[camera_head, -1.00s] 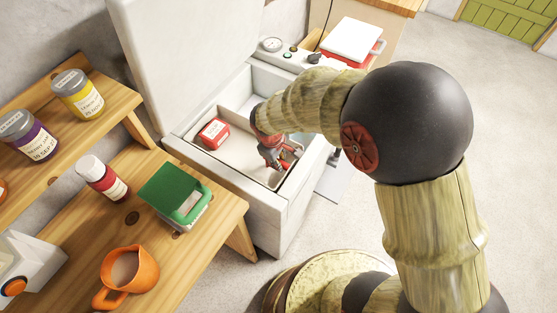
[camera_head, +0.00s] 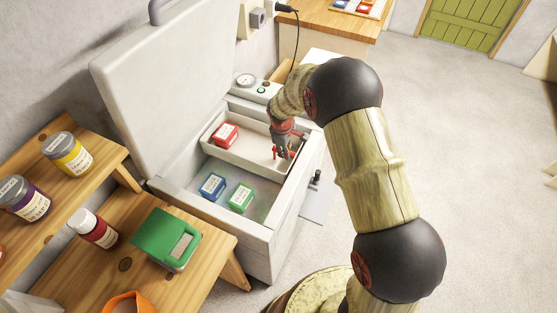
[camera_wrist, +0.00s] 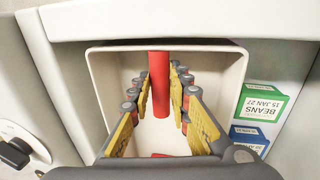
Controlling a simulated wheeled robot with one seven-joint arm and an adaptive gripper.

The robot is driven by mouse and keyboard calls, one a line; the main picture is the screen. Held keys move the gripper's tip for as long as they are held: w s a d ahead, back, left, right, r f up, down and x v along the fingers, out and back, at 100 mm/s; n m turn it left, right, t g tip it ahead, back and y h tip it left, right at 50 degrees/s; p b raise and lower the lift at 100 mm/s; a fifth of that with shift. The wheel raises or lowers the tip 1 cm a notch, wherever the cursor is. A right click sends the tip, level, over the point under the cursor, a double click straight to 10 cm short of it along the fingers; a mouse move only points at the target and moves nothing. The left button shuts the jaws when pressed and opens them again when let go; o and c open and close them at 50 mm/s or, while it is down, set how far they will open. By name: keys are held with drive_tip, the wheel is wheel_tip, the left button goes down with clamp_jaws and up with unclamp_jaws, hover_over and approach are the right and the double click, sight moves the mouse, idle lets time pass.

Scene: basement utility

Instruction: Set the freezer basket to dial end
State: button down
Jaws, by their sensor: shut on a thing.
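The freezer basket (camera_head: 250,143) is a white tray inside the open chest freezer (camera_head: 187,194). It sits at the dial end, close to the end wall beside the panel with the round dial (camera_head: 245,80); any small gap there is hard to judge. My gripper (camera_head: 283,153) reaches down into the basket and is shut on its red bar handle (camera_wrist: 160,85). In the wrist view, the fingers (camera_wrist: 160,105) stand on both sides of the handle. A red box (camera_head: 225,134) lies in the basket.
A blue box (camera_head: 212,186) and a green box (camera_head: 240,198) lie on the freezer floor beside the basket. The raised lid (camera_head: 165,90) stands at the left. Open floor lies right.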

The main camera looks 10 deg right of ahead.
drive_tip(key=shift+w+d, duration=1.1)
drive_tip(key=shift+w, duration=0.3)
drive_tip(key=c, duration=1.7)
unclamp_jaws()
drive_tip(key=shift+o, duration=0.2)
drive_tip(key=shift+r, duration=0.1)
wheel_tip(320, 180, up, 12)
drive_tip(key=s+a, duration=0.1)
drive_tip(key=shift+s+a+f, duration=0.25)
drive_tip(key=shift+s, duration=0.15)
